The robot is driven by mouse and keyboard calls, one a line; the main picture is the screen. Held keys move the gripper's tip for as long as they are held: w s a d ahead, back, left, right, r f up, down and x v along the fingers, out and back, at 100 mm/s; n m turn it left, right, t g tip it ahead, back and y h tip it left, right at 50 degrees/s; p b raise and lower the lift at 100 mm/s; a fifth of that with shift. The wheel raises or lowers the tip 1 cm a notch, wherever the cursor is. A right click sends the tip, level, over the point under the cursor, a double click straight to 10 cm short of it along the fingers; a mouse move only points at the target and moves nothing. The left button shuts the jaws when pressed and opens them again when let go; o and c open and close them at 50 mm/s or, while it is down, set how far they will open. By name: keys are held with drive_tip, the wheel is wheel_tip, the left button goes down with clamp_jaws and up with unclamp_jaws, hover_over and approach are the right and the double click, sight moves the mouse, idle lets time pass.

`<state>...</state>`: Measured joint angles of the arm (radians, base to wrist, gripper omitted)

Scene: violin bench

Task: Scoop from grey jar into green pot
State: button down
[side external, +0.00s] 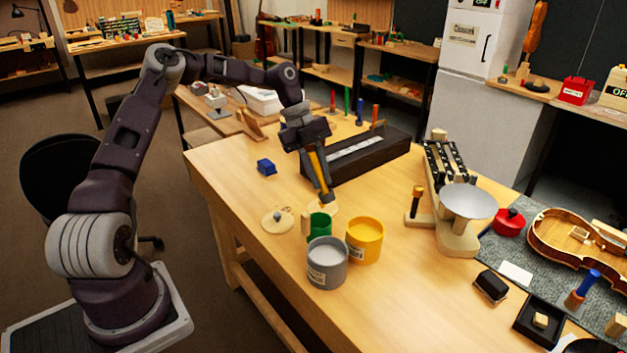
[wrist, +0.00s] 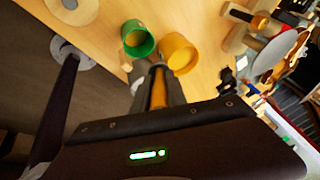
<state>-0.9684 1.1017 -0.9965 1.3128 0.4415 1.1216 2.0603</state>
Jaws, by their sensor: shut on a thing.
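The grey jar (side external: 327,263) stands upright and open near the table's front left, with a pale label. The green pot (side external: 319,226) stands just behind it; it also shows in the wrist view (wrist: 138,40). My gripper (side external: 318,178) is above and behind the pots, pointing down. It is shut on a tool with a yellow-orange handle (wrist: 158,92), likely the scoop; its working end is hard to make out. The tool appears apart from the pots.
A yellow pot (side external: 364,241) stands right of the green pot and grey jar. A round wooden lid (side external: 277,220) lies to the left. A long black box (side external: 358,158) lies behind. A scale with a silver pan (side external: 468,202) stands right. The front table middle is clear.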

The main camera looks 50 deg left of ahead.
sight(324, 192)
drive_tip(key=f+y, duration=0.1)
drive_tip(key=d+f+y, duration=0.1)
drive_tip(key=y, duration=0.1)
drive_tip(key=f+y, duration=0.1)
drive_tip(key=f, duration=0.1)
drive_tip(key=shift+w+d+g, duration=0.1)
drive_tip(key=shift+d+g, duration=0.2)
drive_tip(key=shift+g, duration=0.1)
drive_tip(key=shift+r+y, duration=0.4)
drive_tip(key=shift+y, duration=0.2)
drive_tip(key=shift+r, duration=1.35)
